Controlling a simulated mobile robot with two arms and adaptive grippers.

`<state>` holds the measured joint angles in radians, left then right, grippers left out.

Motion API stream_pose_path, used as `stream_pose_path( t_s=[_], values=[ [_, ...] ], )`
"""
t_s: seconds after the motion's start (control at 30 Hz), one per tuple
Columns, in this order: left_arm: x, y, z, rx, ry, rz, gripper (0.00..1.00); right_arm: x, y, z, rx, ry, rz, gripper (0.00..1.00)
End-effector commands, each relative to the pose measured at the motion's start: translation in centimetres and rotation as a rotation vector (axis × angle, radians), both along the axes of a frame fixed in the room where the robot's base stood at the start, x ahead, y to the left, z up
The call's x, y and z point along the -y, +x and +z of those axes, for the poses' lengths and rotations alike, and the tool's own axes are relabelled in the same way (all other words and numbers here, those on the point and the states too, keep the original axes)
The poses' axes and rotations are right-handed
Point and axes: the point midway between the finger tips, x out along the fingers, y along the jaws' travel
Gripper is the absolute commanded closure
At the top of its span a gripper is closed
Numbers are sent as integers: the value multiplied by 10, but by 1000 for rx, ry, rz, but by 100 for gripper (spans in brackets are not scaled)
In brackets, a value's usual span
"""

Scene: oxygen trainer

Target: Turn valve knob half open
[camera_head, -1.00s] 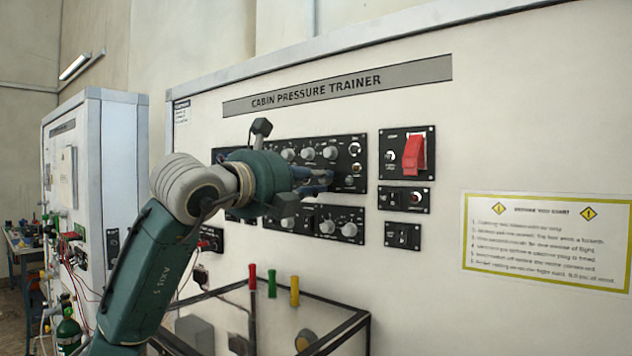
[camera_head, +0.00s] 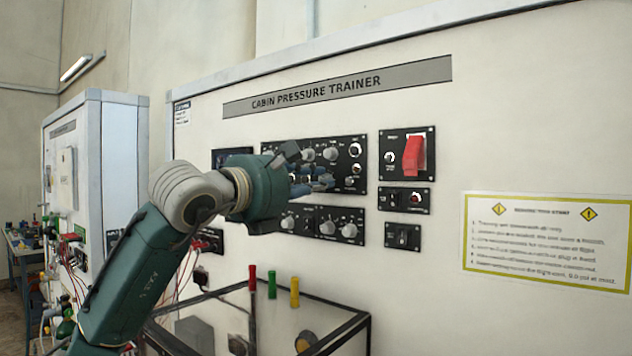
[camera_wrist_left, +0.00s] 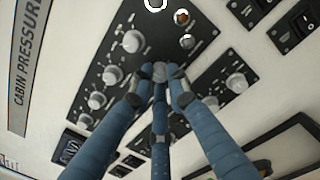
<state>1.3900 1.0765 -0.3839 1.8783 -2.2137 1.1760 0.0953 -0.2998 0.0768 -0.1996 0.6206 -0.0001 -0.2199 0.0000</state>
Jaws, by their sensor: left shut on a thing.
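The cabin pressure trainer panel carries a black upper control plate (camera_head: 343,147) with several grey knobs. My left gripper (camera_head: 325,183) reaches in from the left, its blue fingers at the lower part of this plate. In the left wrist view, the three fingers of the left gripper (camera_wrist_left: 160,82) close around a grey knob, the valve knob (camera_wrist_left: 159,68). In the head view the fingers hide this knob. Its pointer and markings cannot be read. My right gripper is not in view.
A lower plate with more knobs (camera_head: 327,227) sits just below the hand. A red guarded switch (camera_head: 415,155) is to the right. A glass-topped case (camera_head: 330,310) with red, green and yellow handles stands below. The panel around the notice (camera_head: 545,245) is bare.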

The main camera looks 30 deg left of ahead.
Motion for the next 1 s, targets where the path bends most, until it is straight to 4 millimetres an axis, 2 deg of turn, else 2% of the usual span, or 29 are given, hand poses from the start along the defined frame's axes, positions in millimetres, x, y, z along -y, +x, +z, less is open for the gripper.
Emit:
stream_pose_path(
  t_s=[0.4,0.97,1.0],
  values=[
    [1,2,-5,2,186,-2,100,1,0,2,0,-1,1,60],
    [1,2,-6,1,211,-4,100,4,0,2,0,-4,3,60],
    [1,2,-6,1,211,-4,77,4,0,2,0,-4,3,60]
  ],
)
